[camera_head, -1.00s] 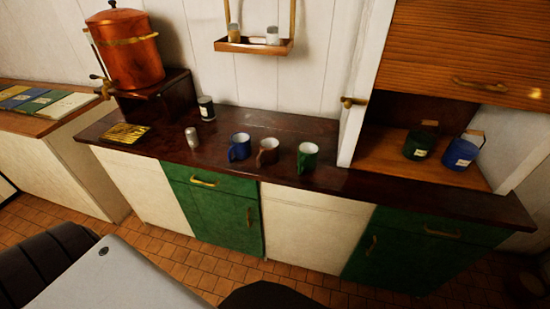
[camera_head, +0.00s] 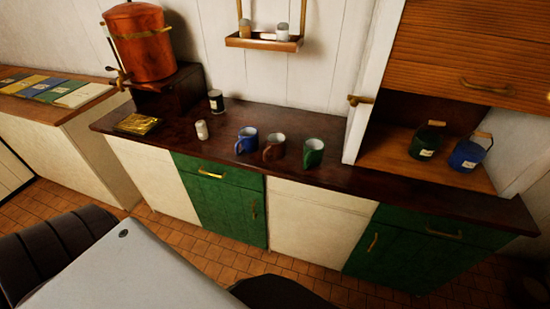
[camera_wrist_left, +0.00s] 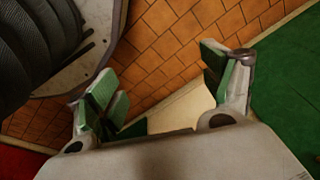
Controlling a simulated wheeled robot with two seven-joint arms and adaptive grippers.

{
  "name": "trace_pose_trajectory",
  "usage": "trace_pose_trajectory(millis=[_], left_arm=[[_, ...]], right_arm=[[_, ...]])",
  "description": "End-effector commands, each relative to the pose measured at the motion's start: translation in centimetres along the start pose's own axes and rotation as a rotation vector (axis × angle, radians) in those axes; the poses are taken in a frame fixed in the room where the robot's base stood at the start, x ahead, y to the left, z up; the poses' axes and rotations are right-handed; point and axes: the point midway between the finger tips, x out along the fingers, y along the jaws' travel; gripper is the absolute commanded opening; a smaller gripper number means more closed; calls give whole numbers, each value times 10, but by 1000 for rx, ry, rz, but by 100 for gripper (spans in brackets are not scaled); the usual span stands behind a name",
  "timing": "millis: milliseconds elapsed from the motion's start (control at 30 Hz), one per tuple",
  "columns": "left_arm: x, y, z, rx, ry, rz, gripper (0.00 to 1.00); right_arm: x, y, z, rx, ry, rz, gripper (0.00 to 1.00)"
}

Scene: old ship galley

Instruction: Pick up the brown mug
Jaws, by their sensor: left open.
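The brown mug (camera_head: 274,148) stands upright on the dark wooden counter (camera_head: 330,176) in the head view, between the blue mug (camera_head: 247,141) on its left and the green mug (camera_head: 313,153) on its right. My left gripper (camera_wrist_left: 160,88) shows in the left wrist view, open and empty, with green pads on its fingers. Below it are floor tiles and cabinet fronts; no mug shows in that view. Neither gripper is in the head view.
A small pale shaker (camera_head: 202,130), a dark canister (camera_head: 216,101) and a gold packet (camera_head: 137,124) sit left on the counter. A copper urn (camera_head: 140,45) stands behind. A hanging shelf (camera_head: 262,43) is above. Two lidded pots (camera_head: 425,144) (camera_head: 467,154) are in the right alcove.

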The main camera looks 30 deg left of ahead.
Motion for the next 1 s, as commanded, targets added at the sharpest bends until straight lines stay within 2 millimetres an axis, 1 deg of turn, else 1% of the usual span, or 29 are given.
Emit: trace_pose_trajectory(millis=[33, 100, 267, 400, 567, 700, 833, 1000], left_arm=[[-11, 0, -11, -1, 8, 0, 81], [-25, 0, -23, -3, 13, 1, 81], [-58, 0, -50, -6, 25, 2, 81], [-89, 0, -72, -9, 37, 2, 81], [-127, 0, -93, -13, 49, 3, 81], [-162, -1, -111, -16, 62, 4, 81], [-196, -2, -124, -18, 71, 4, 81], [-242, -3, -138, -22, 86, 4, 81]], right_arm=[[-3, 1, -3, 0, 3, 1, 40], [-4, 2, -5, -1, 5, 2, 40], [-9, 3, -9, -1, 9, 3, 40], [-12, 3, -9, -1, 9, 2, 40], [-17, 1, -7, -1, 6, 0, 40], [-21, -3, -1, -1, -1, -4, 40], [-25, -7, 4, -1, -7, -9, 40], [-29, -11, 4, 0, -8, -13, 40]])
